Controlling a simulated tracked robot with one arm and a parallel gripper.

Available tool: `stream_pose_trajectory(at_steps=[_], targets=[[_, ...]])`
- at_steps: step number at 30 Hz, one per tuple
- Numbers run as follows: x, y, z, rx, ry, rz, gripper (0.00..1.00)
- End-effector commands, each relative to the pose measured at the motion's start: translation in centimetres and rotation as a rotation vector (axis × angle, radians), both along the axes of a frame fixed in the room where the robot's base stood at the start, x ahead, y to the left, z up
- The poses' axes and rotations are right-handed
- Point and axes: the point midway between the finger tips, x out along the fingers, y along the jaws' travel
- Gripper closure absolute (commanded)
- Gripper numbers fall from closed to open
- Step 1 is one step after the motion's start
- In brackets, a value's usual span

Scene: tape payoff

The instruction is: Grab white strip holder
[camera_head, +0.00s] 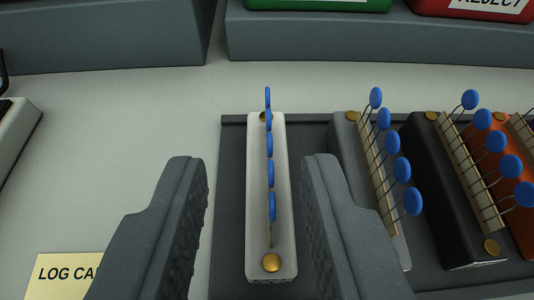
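The white strip holder (256,222) is a long narrow block with a brass knob near its front end and several blue discs in a row along its top. It sits on the dark tray (228,190), at the tray's left end. My gripper (252,165) is open, with one dark finger to the left of the white holder and one to the right. Gaps show between each finger and the holder, so it is not held. The right finger hides part of the grey holder beside it.
A grey holder (347,133), a black holder (432,160) and an orange holder (491,160) stand to the right on the tray. Green (320,5) and red (470,8) bins sit at the back. A yellow log card (65,275) lies front left.

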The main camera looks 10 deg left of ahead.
Motion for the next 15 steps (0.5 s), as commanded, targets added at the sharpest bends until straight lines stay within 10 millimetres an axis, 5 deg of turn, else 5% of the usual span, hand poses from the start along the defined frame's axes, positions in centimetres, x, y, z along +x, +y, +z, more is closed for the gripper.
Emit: stream_pose_trajectory(at_steps=[15], targets=[[4.4,0.7,-1.7,0.001,-0.003,0.002,0.71]])
